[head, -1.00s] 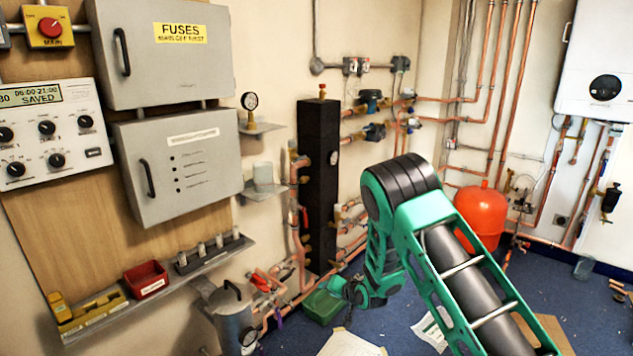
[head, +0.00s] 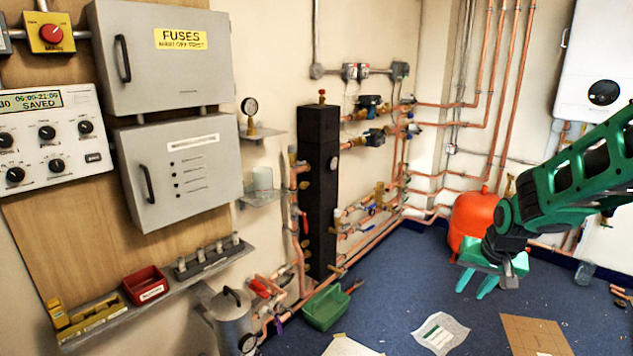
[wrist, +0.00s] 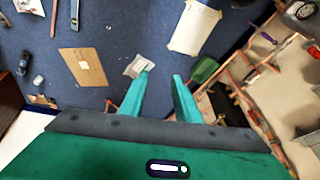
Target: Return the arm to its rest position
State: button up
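My gripper (head: 477,283) hangs at the end of my green arm at the right of the head view, above the blue floor and in front of the red tank. Its two teal fingers point down and stand apart with nothing between them. The wrist view also shows the gripper (wrist: 161,76) with its fingers spread over the floor, a white paper lying far below, near the left fingertip.
The copper manifold with a black column (head: 320,190) stands against the wall. A green bin (head: 326,306) sits at its foot. A red tank (head: 470,218) stands behind my gripper. Paper (head: 440,332) and cardboard (head: 535,335) lie on the blue floor (head: 400,285), otherwise largely clear here.

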jog(key=s+d+r+g, duration=0.2)
jog(key=s+r, duration=0.1)
jog(key=s, duration=1.2)
jog(key=s+d+r+m+g, duration=0.1)
jog(key=s+r+g, duration=0.1)
jog(key=s, duration=1.4)
jog(key=shift+d+r+m+y, duration=0.3)
jog(key=shift+d+r, duration=0.05)
jog(key=shift+r, duration=0.05)
